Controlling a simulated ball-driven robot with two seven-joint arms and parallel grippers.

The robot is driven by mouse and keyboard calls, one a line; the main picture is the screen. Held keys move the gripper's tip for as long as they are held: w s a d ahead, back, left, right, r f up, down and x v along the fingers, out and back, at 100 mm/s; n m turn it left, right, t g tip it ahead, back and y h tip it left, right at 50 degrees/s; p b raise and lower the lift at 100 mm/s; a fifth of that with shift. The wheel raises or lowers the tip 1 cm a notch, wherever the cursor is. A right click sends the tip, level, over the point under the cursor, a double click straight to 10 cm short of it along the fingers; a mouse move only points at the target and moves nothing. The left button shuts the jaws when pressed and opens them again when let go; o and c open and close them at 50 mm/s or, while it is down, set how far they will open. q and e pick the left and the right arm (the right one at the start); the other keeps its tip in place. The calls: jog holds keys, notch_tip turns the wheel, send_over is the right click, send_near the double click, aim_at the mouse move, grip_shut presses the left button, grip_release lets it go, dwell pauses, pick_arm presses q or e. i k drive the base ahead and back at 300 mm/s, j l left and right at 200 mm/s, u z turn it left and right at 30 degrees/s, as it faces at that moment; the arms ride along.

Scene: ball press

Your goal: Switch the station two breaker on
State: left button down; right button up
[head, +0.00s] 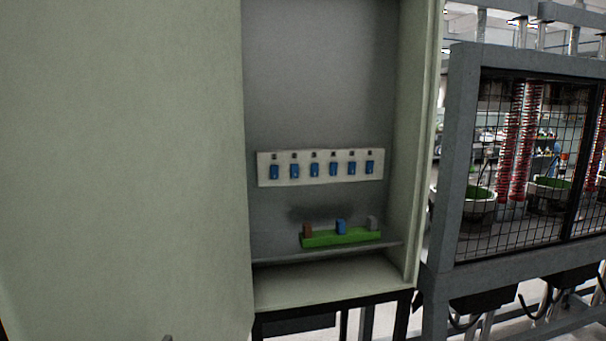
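A white breaker strip (321,182) is mounted on the grey back wall of an open cabinet, right of the picture's middle. It carries a row of several blue breaker switches, each with a small dark mark above it. The second switch from the left (294,171) sits level with the others. The marks are too small to read, so I cannot tell which switch belongs to station two or whether any is on.
A green block (340,238) with brown, blue and grey pieces sits on the cabinet's ledge below the strip. A large pale green panel (125,160) fills the left. The cabinet's right wall (409,150) bounds the opening. A mesh-fronted frame (458,150) with red springs stands right.

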aim_at(294, 167)
jog(key=i+l, duration=0.2)
jog(key=i+l+u, duration=0.15)
jog(key=l, duration=0.25)
jog(key=i+l, duration=0.2)
jog(key=i+l+u, duration=0.15)
jog(key=l, duration=0.3)
jog(key=i+l, duration=0.2)
jog(key=l, duration=0.15)
jog(key=i+l+u, duration=0.15)
jog(key=l, duration=0.15)
jog(key=i+l, duration=0.15)
jog(key=l, duration=0.25)
jog(key=i+l+u, duration=0.1)
jog(key=l, duration=0.25)
jog(key=i, duration=0.05)
